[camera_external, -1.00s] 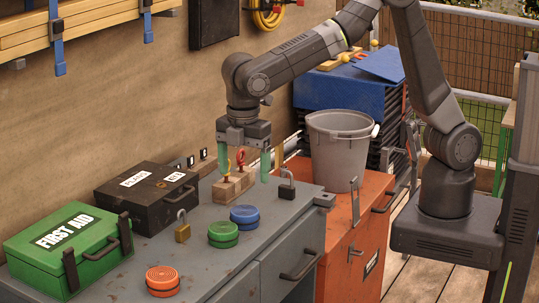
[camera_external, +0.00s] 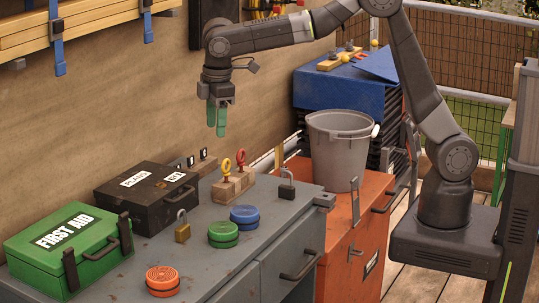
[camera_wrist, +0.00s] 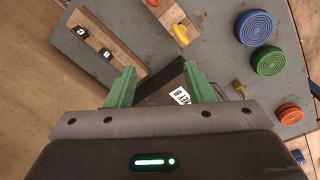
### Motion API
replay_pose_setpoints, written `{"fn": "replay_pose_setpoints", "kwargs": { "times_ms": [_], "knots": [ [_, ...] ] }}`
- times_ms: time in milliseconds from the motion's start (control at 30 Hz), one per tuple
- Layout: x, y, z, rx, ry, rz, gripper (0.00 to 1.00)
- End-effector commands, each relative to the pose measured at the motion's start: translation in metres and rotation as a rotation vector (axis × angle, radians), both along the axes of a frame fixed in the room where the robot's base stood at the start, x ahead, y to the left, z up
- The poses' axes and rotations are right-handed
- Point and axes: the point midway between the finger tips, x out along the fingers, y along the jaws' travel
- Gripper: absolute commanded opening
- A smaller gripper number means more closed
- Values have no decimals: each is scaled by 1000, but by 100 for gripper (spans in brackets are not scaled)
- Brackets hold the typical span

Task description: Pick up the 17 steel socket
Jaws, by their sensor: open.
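I cannot make out any thing marked 17 or clearly a steel socket. A wooden strip with small dark pieces bearing white marks stands against the wall behind the black case (camera_external: 148,197); the strip also shows in the wrist view (camera_wrist: 121,57), where its marks are too small to read. A wooden board (camera_external: 337,62) with small grey and orange pieces lies on the far blue cabinet, too small to tell. My gripper (camera_external: 217,122) is open and empty, pointing down above the strip and the black case; its green fingers show in the wrist view (camera_wrist: 160,72).
Green (camera_external: 223,232), blue (camera_external: 244,215) and orange (camera_external: 162,279) discs, padlocks and a green first aid box (camera_external: 68,240) sit on the grey bench. A grey bucket (camera_external: 340,150) stands to the right.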

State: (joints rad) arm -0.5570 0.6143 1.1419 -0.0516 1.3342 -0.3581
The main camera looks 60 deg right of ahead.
Motion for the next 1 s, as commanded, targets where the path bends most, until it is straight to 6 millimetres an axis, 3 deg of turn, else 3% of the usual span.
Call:
{"fn": "replay_pose_setpoints", "kwargs": {
  "times_ms": [33, 200, 267, 400, 600, 800, 1000],
  "knots": [
    [24, -28, -6, 2, -16, -118, 48],
    [84, -127, -6, 7, -69, -532, 48],
    [100, -166, -6, 10, -88, -678, 48],
    [127, -262, -6, 16, -139, -1020, 48],
    [136, -392, -4, 27, -213, -1461, 48],
    [125, -478, -3, 34, -268, -1746, 48],
    [108, -543, -2, 40, -313, -1962, 48]
  ]
}}
